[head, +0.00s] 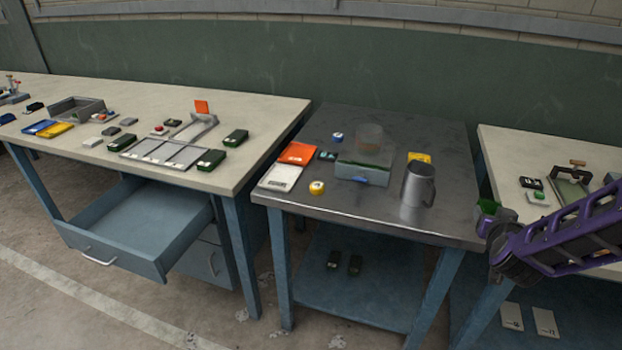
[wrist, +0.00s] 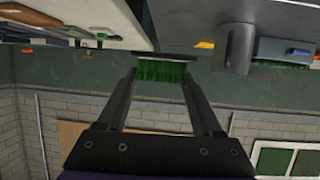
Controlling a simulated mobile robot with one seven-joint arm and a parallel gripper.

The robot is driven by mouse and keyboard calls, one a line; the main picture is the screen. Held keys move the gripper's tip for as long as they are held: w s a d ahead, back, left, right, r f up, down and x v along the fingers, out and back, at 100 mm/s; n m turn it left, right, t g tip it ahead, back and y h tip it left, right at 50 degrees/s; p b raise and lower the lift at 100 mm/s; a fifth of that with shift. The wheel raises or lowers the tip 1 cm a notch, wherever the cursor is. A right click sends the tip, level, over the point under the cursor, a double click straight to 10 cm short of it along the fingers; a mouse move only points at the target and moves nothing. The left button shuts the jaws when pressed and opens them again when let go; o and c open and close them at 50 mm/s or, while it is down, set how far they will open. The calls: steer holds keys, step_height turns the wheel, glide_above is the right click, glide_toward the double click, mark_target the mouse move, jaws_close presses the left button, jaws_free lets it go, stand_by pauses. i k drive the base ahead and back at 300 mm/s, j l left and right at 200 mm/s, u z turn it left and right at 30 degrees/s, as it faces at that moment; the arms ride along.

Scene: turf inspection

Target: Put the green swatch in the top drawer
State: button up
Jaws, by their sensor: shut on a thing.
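My gripper (head: 492,222) is at the right of the head view, in front of the gap between the metal table and the right-hand bench. It is shut on the green swatch (wrist: 162,73), a strip of green turf with a thin dark backing, held between both fingers in the wrist view. Only a small green part of the swatch (head: 486,204) shows in the head view. The top drawer (head: 150,222) is pulled out under the left bench, and its visible inside is bare. The gripper is far to the right of the drawer.
The left bench (head: 255,110) carries trays, a grey bin and small boxes. The metal table (head: 330,205) between bears a steel jug (head: 418,184), a scale (head: 281,177) and a glass-topped box. A lower drawer (head: 213,262) is shut. Open floor lies in front.

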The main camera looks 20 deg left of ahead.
mark_target(161, 213)
steer(key=j+u, duration=0.1)
steer(key=j, duration=2)
steer(key=k+j, duration=0.1)
steer(key=j, duration=0.6)
steer(key=k+j, duration=0.1)
steer(key=j, duration=0.6)
steer(key=k+j, duration=0.1)
steer(key=j, duration=0.65)
steer(key=i+j, duration=0.1)
steer(key=j, duration=0.2)
steer(key=i+j, duration=0.1)
steer(key=j, duration=0.15)
steer(key=i+j, duration=0.1)
steer(key=j, duration=0.2)
steer(key=u, duration=0.05)
